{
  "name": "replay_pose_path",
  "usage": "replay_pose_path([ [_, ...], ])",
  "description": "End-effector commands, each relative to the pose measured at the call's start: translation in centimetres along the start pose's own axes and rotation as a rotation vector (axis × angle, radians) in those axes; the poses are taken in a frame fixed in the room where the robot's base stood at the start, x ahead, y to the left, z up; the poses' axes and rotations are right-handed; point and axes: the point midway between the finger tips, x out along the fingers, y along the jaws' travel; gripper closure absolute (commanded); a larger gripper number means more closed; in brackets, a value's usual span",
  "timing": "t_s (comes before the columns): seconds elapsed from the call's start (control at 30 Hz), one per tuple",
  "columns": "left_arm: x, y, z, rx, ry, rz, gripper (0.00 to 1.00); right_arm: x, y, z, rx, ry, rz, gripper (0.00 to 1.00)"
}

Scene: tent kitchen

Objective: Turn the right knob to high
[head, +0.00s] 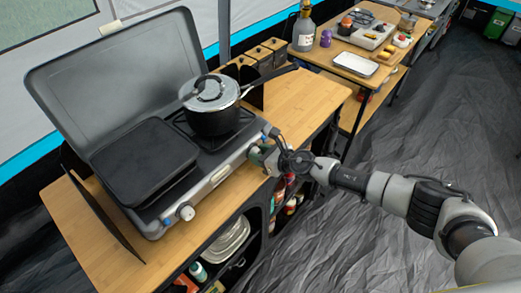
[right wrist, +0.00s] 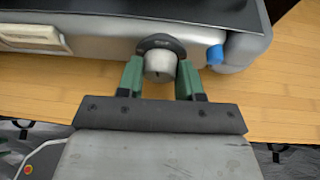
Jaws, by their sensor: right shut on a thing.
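The camping stove (head: 222,175) stands on the wooden counter with its lid raised. Its right knob (right wrist: 160,63) is a silver cylinder on a dark round base on the front panel, seen in the right wrist view. In the head view this knob is mostly hidden by my gripper. My right gripper (right wrist: 160,75) has its green fingers on either side of the knob and is shut on it. In the head view the right gripper (head: 262,155) is at the stove's front right corner. The left knob (head: 185,211) is untouched. My left gripper is not in view.
A lidded black pot (head: 212,103) sits on the right burner, its handle pointing right. A black griddle (head: 145,160) covers the left side. A blue part (right wrist: 215,54) sits close to the knob. The floor in front is clear.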

Motion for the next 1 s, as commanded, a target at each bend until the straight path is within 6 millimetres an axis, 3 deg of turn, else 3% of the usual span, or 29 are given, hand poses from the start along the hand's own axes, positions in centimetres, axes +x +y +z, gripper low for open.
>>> replay_pose_path([
  [0.1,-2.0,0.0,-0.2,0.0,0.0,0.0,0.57,-0.2,0.2,0.4,-0.083,0.008,-0.033,0.88],
  [0.4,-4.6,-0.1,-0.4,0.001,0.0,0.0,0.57,-0.1,0.3,0.3,-0.279,0.019,-0.116,0.88],
  [1.0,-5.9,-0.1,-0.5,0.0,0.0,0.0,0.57,0.0,0.3,-0.1,-0.422,0.025,-0.177,0.88],
])
